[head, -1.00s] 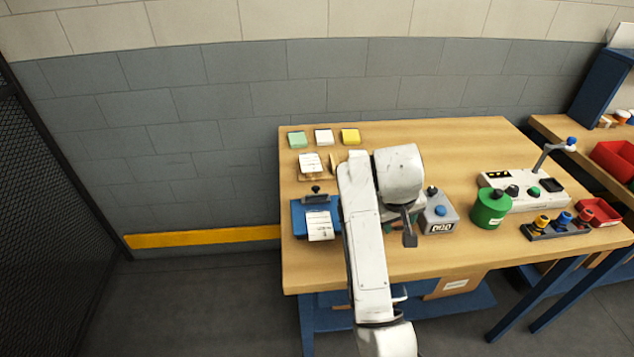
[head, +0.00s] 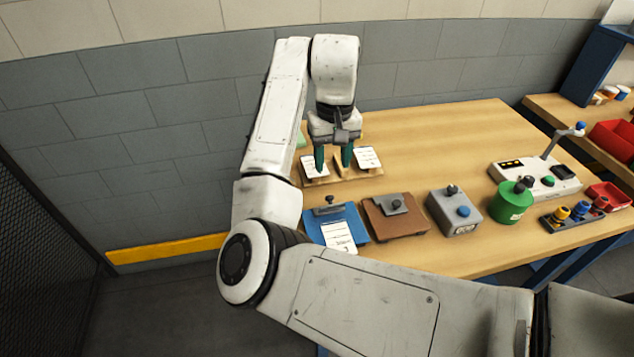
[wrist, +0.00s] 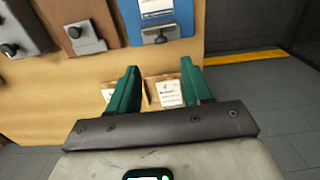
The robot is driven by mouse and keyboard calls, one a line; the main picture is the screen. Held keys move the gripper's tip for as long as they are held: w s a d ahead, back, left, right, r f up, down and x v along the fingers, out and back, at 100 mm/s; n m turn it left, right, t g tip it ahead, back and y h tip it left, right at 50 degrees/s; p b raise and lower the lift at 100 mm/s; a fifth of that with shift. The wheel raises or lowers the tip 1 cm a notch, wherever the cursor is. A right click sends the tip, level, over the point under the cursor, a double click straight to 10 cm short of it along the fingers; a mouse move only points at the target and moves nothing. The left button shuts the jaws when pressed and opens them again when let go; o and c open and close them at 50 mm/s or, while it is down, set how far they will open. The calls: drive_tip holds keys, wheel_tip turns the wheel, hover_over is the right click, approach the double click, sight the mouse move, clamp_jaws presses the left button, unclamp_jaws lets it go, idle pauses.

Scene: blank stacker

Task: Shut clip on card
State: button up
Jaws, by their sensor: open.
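A blue clipboard (head: 356,219) lies near the left edge of the bench, with a white printed card (head: 338,237) on it reaching its front edge. Its metal clip (head: 328,209) with a dark knob is at the back end; I cannot tell whether it is raised or down. In the wrist view the blue board (wrist: 183,24) is at the top, its clip (wrist: 158,36) nearest me. My gripper (head: 333,163) is open, with green fingers, above a wooden card holder (head: 340,178) behind the clipboard. The fingers hold nothing visible. Whether they touch the holder is unclear.
Cards (head: 366,158) sit on the holder. The back middle of the bench is clear.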

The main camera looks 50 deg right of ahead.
sight(330, 203)
drive_tip(key=f+b, duration=0.1)
drive_tip(key=f, duration=0.7)
drive_tip(key=shift+w+f+b, duration=0.1)
drive_tip(key=shift+w+b, duration=0.1)
drive_tip(key=shift+b, duration=0.15)
drive_tip(key=shift+f, duration=1.3)
clamp_jaws()
